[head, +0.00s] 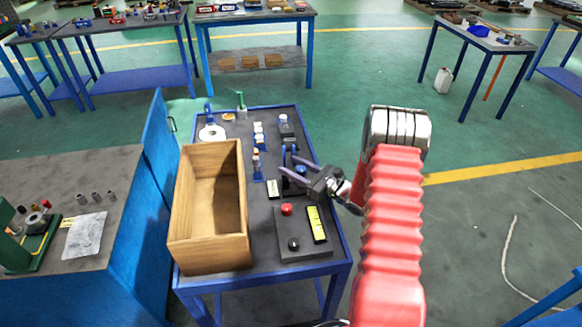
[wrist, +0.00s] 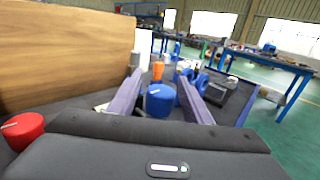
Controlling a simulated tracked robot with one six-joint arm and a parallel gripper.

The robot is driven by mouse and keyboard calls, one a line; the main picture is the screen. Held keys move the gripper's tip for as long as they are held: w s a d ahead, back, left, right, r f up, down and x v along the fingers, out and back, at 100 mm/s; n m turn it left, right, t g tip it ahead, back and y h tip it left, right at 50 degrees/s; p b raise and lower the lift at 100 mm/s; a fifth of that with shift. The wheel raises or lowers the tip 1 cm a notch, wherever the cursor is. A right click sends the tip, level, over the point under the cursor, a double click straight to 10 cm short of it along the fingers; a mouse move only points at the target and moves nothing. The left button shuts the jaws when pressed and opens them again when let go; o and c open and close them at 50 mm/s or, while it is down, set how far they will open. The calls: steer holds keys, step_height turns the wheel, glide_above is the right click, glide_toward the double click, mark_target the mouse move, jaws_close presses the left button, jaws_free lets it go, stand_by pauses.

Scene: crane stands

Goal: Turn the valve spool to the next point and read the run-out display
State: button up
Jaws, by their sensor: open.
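My gripper (head: 290,168) is over the right side of a small blue-framed bench, reaching in from the right. In the wrist view its pale fingers (wrist: 159,82) stand apart, with a blue round knob (wrist: 160,99) with a white mark on top between them. Gaps show on both sides of the knob. I take this knob to be part of the valve spool; the gripper partly hides it in the head view. A yellow-green display strip (head: 317,224) lies near the front right of the bench; its reading is too small to tell.
An open wooden box (head: 247,215) fills the bench's left side, close to my gripper. A red knob (head: 286,209) and a black knob (head: 293,244) sit on a dark panel in front. Small blue and white parts (head: 259,135) stand behind.

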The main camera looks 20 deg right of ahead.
steer(key=shift+w+a, duration=0.1)
steer(key=shift+w, duration=0.15)
steer(key=shift+c, duration=0.6)
steer(key=c, duration=0.9)
steer(key=shift+a, duration=0.1)
steer(key=shift+c, duration=0.2)
